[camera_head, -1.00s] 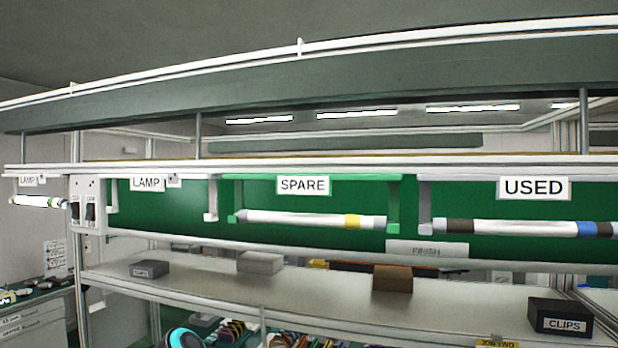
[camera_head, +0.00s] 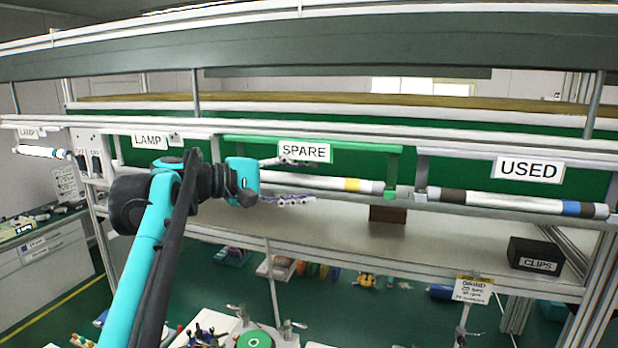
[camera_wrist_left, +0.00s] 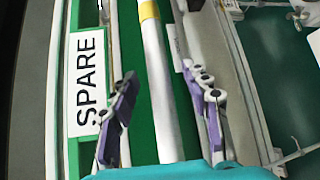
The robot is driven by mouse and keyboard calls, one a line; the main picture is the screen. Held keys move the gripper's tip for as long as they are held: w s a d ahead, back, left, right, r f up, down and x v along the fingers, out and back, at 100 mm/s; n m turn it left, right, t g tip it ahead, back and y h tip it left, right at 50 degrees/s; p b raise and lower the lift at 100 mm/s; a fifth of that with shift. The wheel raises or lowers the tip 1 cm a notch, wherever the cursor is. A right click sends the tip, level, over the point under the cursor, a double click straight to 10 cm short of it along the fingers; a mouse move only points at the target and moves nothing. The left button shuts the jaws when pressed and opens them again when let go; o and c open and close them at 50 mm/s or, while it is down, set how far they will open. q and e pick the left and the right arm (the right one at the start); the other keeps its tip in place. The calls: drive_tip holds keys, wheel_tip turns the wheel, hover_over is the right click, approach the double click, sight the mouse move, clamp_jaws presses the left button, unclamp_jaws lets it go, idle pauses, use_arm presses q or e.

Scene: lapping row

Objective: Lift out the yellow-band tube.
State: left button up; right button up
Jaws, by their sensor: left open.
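The yellow-band tube (camera_head: 367,186) is white with a grey end and lies level in the green SPARE holder (camera_head: 393,165). Its left end is hidden by my left gripper (camera_head: 301,181). The gripper is open, with one finger above the tube and one below. In the left wrist view, the tube (camera_wrist_left: 160,70) runs between the two spread fingers (camera_wrist_left: 160,86), with a gap on each side, and its yellow band (camera_wrist_left: 149,11) is at the top. My right gripper is not in view.
The USED holder (camera_head: 480,155) beside it carries a tube with dark and blue bands (camera_head: 520,203). The LAMP holder (camera_head: 150,141) is left, behind my arm. Below is a shelf with a brown block (camera_head: 388,214) and a black CLIPS box (camera_head: 535,256).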

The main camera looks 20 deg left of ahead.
use_arm(q)
drive_tip(key=shift+x, duration=1)
drive_tip(key=shift+a, duration=0.1)
clamp_jaws()
drive_tip(key=shift+r, duration=0.5)
drive_tip(key=shift+s+r, duration=0.2)
drive_tip(key=shift+r, duration=0.1)
drive_tip(key=s+b, duration=0.2)
drive_tip(key=s, duration=1.5)
drive_tip(key=shift+s+a+b, duration=0.3)
drive_tip(key=shift+s+b, duration=0.05)
